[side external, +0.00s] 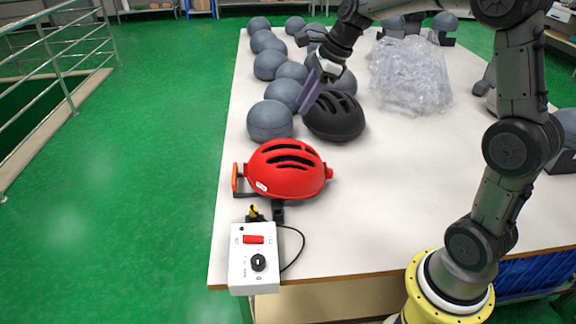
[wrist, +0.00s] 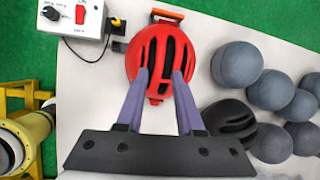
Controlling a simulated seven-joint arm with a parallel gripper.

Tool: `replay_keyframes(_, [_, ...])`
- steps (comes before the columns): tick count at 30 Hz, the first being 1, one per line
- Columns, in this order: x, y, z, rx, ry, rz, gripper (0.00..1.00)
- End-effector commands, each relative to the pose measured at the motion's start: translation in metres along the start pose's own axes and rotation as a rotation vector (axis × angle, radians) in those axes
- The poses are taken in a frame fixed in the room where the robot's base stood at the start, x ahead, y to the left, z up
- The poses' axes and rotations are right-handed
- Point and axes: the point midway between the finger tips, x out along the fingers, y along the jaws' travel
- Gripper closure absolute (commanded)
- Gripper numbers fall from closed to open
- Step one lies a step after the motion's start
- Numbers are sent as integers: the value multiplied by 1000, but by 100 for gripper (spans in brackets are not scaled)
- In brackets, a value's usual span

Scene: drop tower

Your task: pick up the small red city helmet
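The red helmet (side external: 287,168) with dark vents lies near the table's front left corner, just behind a white control box. It also shows in the wrist view (wrist: 158,50), upper middle, with its lower part between my fingers in the picture. An orange-handled part (side external: 236,178) is at its left side. My gripper (side external: 304,104) has two purple fingers and is open and empty. In the side view it is above and behind the red helmet, apart from it, beside the black helmet (side external: 335,115). The wrist view shows a gap between the fingertips (wrist: 160,72).
The white control box (side external: 253,262) with a red switch, knob and cable stands at the front edge. Several grey head forms (side external: 270,120) line the left side. Clear plastic wrap (side external: 410,75) lies further back. The table's middle right is clear.

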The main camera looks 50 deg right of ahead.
Motion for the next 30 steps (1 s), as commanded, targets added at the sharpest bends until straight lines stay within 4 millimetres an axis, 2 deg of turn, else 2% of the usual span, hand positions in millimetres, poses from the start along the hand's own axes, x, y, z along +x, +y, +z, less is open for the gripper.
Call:
replay_keyframes(3, [20, -9, -21, 47, 23, 33, 64])
replay_keyframes(6, [28, -10, -30, 63, 31, 42, 64])
replay_keyframes(8, [33, -11, -30, 64, 31, 41, 64])
replay_keyframes(18, [93, -7, -32, 61, 32, 42, 64])
replay_keyframes(26, [112, -6, -32, 60, 32, 40, 64])
replay_keyframes(30, [130, -4, -32, 60, 33, 43, 64])
